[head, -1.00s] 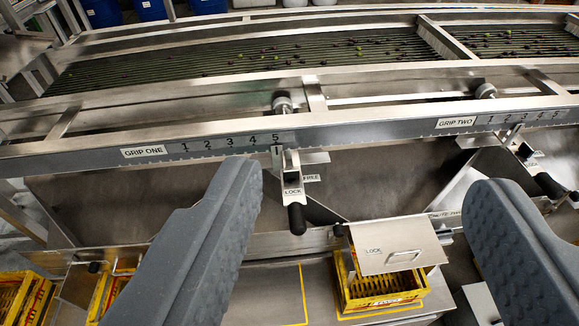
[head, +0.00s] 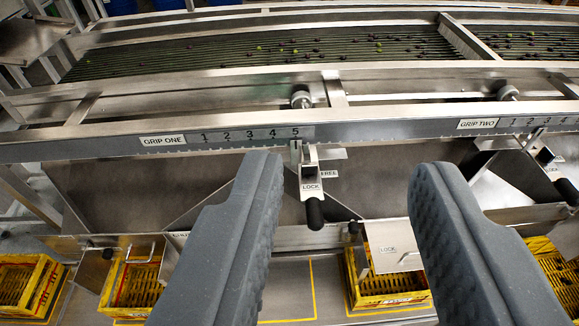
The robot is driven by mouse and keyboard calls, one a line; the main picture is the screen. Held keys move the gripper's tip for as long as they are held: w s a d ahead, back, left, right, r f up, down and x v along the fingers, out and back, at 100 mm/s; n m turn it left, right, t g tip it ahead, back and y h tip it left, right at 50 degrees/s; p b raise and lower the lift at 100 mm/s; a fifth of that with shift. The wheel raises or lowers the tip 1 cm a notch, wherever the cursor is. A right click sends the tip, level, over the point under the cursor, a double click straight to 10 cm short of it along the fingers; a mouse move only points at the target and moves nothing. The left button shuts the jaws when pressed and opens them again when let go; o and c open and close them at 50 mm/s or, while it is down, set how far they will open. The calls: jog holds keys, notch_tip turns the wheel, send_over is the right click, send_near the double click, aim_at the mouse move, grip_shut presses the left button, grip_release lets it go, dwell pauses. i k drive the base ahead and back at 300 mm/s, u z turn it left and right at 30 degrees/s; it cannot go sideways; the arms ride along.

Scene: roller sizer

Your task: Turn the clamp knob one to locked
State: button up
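The clamp knob under grip one is a black handle (head: 315,213) on a metal lever, hanging down from the rail near the 5 mark. A LOCK label (head: 311,187) sits on the lever, and a FREE label (head: 329,173) shows just to its right. The GRIP ONE plate (head: 163,140) is on the scale rail to the left. My gripper (head: 347,165) is open and empty, with its two grey fingers on either side of the handle in the picture. The handle is apart from both fingers and appears farther away.
A second clamp handle (head: 567,191) is at the right under the GRIP TWO plate (head: 478,123). Yellow crates (head: 388,302) stand below, with a metal flap (head: 393,245) above one. Rollers carrying small dark and green fruit (head: 290,50) run along the back.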

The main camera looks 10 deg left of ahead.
aim_at(309, 171)
jog(key=u, duration=1.45)
jog(key=k, duration=0.95)
jog(key=z, duration=1.7)
jog(key=i, duration=1.25)
